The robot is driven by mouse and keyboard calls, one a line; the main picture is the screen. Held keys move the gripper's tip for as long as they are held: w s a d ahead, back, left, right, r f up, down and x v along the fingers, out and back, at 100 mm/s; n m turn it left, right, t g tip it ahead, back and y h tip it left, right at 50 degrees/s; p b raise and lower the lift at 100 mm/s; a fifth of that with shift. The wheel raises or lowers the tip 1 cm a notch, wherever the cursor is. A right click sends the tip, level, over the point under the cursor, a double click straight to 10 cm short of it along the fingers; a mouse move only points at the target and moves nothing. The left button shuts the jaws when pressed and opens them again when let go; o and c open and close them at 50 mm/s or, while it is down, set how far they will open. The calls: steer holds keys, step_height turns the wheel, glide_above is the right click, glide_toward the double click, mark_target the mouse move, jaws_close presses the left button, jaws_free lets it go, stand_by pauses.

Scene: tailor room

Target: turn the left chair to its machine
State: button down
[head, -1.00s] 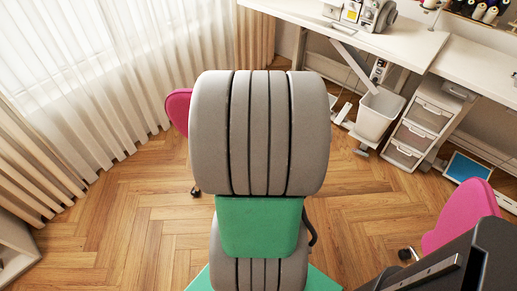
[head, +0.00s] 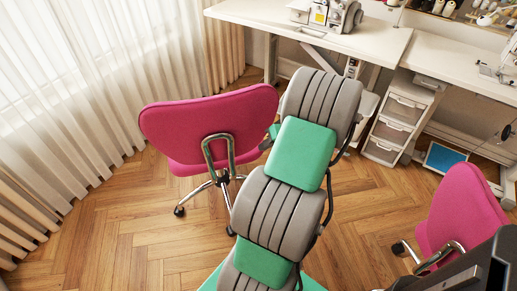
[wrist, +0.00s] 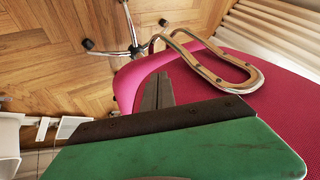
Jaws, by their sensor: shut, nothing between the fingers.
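The left chair (head: 208,125) is pink with a chrome back bracket and wheeled base. In the head view it stands left of my arm, with the outer side of its backrest toward me. Its sewing machine (head: 328,14) sits on the white table beyond, up and to the right. In the wrist view the chair's pink back (wrist: 285,95) and its looped bracket (wrist: 215,62) fill the right side. My gripper (wrist: 158,90) is shut and empty, its fingertips over the pink edge. I cannot tell whether they touch it. In the head view my arm mostly hides the gripper.
A second pink chair (head: 465,212) stands at the lower right. The white table (head: 370,42) runs along the back, with a drawer unit (head: 398,122) and a white bin under it. Curtains (head: 60,110) line the left. Wood floor is clear at the lower left.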

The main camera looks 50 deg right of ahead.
steer(key=w+a+f, duration=0.4)
steer(key=w+f, duration=0.2)
steer(key=w, duration=0.1)
steer(key=shift+a+f, duration=0.35)
